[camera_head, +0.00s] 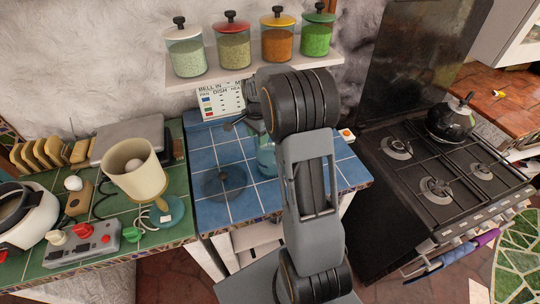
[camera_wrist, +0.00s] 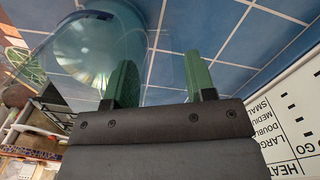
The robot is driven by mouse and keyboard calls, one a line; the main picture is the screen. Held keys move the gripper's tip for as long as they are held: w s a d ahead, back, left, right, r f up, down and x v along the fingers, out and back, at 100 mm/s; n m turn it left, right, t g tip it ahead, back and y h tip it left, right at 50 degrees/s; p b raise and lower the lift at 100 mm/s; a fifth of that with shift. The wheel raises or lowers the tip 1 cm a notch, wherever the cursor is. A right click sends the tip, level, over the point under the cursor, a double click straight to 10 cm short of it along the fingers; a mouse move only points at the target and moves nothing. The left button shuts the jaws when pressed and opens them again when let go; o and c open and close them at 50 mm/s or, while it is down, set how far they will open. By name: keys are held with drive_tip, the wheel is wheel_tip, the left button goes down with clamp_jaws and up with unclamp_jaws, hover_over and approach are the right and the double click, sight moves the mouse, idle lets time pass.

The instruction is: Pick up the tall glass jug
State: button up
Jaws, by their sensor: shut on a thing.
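The tall glass jug (camera_head: 266,160) stands on the blue tiled counter (camera_head: 215,150), partly hidden behind my arm in the head view. In the wrist view, the clear jug (camera_wrist: 80,45) fills the upper left, and its thin glass reaches between my green fingers. My gripper (camera_wrist: 160,62) is shut on the jug, with a gap between the fingers. The exact part held is hard to tell through the clear glass. In the head view my gripper (camera_head: 248,122) is mostly hidden by my wrist, near the back of the counter.
A shelf (camera_head: 215,76) with several lidded jars hangs above. A labelled white panel (camera_head: 220,101) stands behind the jug. A cream pot (camera_head: 135,175) and a grey control box (camera_head: 82,245) are on the green counter at left. A black stove (camera_head: 430,170) stands at right.

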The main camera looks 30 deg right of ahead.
clamp_jaws()
drive_tip(key=shift+w+r, duration=0.1)
idle(0.4)
drive_tip(key=shift+r, duration=0.55)
wheel_tip(320, 180, up, 2)
drive_tip(key=shift+r, duration=0.1)
drive_tip(key=s+a+r+b, duration=0.3)
drive_tip(key=s+a+r, duration=0.6)
drive_tip(key=s, duration=0.1)
drive_tip(key=shift+s+a+r+b, duration=0.15)
drive_tip(key=shift+a+r+b, duration=0.15)
drive_tip(key=shift+b, duration=0.1)
